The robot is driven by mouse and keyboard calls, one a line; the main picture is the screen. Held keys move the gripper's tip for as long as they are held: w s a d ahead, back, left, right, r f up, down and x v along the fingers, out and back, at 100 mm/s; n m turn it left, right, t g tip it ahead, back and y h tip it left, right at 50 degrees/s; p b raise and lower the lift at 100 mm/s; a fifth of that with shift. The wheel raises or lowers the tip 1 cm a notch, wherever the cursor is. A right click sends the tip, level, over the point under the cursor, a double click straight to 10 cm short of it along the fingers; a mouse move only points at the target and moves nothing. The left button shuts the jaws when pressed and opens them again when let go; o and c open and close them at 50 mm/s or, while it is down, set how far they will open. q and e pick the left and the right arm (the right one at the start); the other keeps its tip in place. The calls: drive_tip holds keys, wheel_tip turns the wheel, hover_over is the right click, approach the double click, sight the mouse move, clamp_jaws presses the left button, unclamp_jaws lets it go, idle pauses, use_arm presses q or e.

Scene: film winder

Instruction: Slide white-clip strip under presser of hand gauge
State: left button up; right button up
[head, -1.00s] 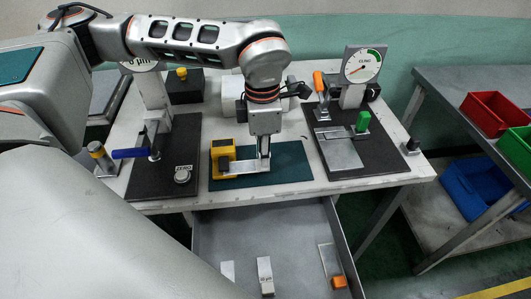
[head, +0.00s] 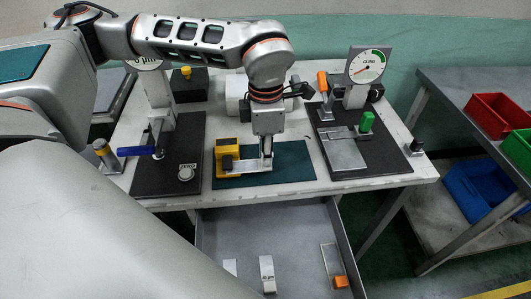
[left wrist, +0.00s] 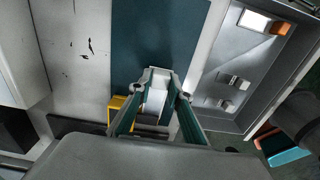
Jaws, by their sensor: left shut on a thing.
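The yellow hand gauge (head: 227,150) stands at the left end of the green mat (head: 295,158) on the table. It also shows in the left wrist view (left wrist: 118,104). My left gripper (head: 266,158) points down over the mat, just right of the gauge. It is shut on the white-clip strip (head: 248,167), whose pale clip shows between the fingers in the left wrist view (left wrist: 156,98). The flat strip reaches left toward the gauge. Whether its end lies under the presser cannot be told. My right gripper is not in view.
Dark stands with dial gauges flank the mat, the right one with a green-handled piece (head: 367,122). An open drawer (head: 300,235) below holds several pieces, one with an orange block (head: 341,282). Red (head: 497,112), green and blue bins stand at right.

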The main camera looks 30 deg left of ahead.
sight(248, 165)
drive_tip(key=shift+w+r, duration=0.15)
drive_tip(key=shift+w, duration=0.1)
use_arm(q)
drive_tip(key=shift+s+a, duration=0.2)
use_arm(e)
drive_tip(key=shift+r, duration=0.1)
use_arm(q)
drive_tip(key=shift+s+a, duration=0.35)
drive_tip(key=shift+a, duration=0.1)
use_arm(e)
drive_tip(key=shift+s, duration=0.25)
use_arm(q)
drive_tip(key=shift+s+a+p, duration=0.2)
drive_tip(key=shift+p, duration=0.15)
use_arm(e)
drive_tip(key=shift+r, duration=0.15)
use_arm(q)
drive_tip(key=shift+a, duration=0.1)
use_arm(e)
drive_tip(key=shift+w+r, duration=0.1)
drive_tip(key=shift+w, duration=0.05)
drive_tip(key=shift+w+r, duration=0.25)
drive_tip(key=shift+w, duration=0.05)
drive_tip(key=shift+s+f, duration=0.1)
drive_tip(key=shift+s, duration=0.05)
use_arm(q)
drive_tip(key=shift+s, duration=0.1)
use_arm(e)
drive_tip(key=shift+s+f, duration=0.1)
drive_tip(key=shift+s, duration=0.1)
